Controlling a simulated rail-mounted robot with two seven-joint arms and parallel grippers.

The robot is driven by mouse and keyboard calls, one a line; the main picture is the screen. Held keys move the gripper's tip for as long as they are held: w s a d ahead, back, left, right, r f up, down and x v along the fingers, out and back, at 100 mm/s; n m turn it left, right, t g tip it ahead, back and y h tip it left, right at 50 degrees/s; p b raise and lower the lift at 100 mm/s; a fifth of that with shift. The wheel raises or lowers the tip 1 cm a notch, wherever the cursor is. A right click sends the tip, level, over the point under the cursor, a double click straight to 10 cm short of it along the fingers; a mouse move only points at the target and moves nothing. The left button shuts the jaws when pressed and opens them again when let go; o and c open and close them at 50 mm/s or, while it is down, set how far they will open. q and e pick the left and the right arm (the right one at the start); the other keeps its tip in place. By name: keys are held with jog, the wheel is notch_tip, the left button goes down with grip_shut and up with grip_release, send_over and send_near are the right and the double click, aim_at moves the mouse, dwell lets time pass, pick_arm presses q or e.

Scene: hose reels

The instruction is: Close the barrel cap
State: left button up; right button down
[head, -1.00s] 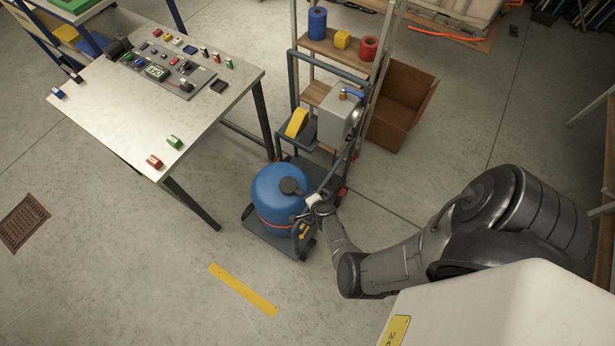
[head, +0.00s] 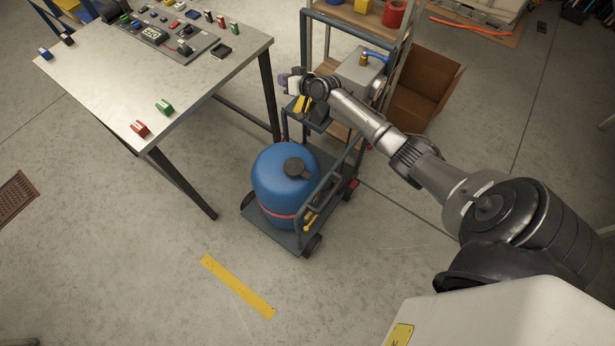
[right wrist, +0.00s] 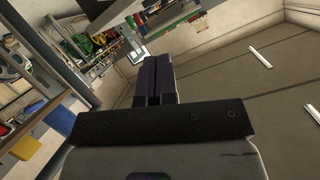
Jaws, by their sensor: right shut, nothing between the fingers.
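The blue barrel (head: 283,187) stands upright on a dark trolley (head: 325,221) in the middle of the head view, with a red band around its lower part. Its dark round cap (head: 296,167) lies on the barrel's top; I cannot tell whether it is fully seated. My right gripper (head: 285,79) is raised above and behind the barrel, beside the trolley's upper shelf, well clear of the cap. In the right wrist view its two dark fingers (right wrist: 160,82) are together with nothing between them. My left gripper is not in view.
A work table (head: 150,75) with a control panel and small coloured clips stands at the left. A grey box (head: 358,70) is behind my right forearm. A cardboard box (head: 420,95) lies on the floor behind. Floor in front, around the yellow strip (head: 237,286), is clear.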

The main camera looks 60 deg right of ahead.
jog(key=s+a+f+n+g+y, duration=0.2)
jog(key=s+a+f+g, duration=0.1)
jog(key=a+f+g, duration=0.3)
jog(key=m+g+h, duration=0.2)
jog(key=m+g, duration=0.7)
jog(key=m, duration=0.7)
send_over(308, 175)
notch_tip(308, 175, down, 7)
pick_arm(q)
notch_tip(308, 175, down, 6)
jog(key=b, duration=0.5)
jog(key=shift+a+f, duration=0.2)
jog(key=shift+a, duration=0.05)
pick_arm(e)
jog(key=shift+n, duration=0.3)
notch_tip(308, 175, down, 13)
jog(key=shift+a+r, duration=0.1)
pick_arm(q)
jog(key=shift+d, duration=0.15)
